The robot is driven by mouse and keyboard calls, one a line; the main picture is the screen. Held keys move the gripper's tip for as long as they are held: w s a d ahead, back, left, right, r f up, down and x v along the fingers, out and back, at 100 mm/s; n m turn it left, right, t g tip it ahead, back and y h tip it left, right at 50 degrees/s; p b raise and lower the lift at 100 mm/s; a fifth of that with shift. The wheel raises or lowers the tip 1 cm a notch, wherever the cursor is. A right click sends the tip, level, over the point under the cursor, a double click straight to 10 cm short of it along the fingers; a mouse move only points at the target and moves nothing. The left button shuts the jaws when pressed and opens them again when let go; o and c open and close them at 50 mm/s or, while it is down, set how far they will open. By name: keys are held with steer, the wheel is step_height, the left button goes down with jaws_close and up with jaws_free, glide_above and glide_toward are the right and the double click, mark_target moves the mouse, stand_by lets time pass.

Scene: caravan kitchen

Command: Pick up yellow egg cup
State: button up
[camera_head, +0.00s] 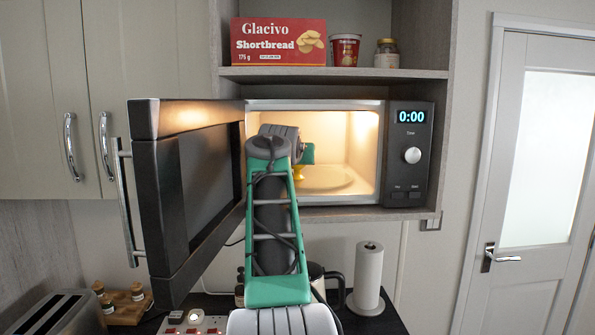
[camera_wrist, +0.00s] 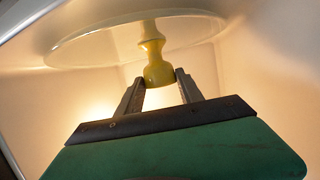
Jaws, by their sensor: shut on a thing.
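The yellow egg cup (camera_wrist: 152,45) is inside the open, lit microwave (camera_head: 375,106). In the wrist view one end of it is between the fingertips of my gripper (camera_wrist: 160,78), which is shut on it. Its other end overlaps the glass turntable (camera_wrist: 85,40); I cannot tell whether it still touches the glass. In the head view only a small yellow part of the cup (camera_head: 298,173) shows beside my arm, above the turntable (camera_head: 330,180). My arm hides most of my gripper there.
The microwave door (camera_head: 160,190) stands open to the left of my arm. A shelf above holds a shortbread box (camera_head: 278,42), a red cup (camera_head: 345,50) and a jar (camera_head: 386,53). Below are a paper towel roll (camera_head: 368,278), a toaster (camera_head: 58,313) and a spice rack (camera_head: 125,304).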

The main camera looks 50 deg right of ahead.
steer(key=shift+c, duration=0.8)
steer(key=shift+r, duration=0.1)
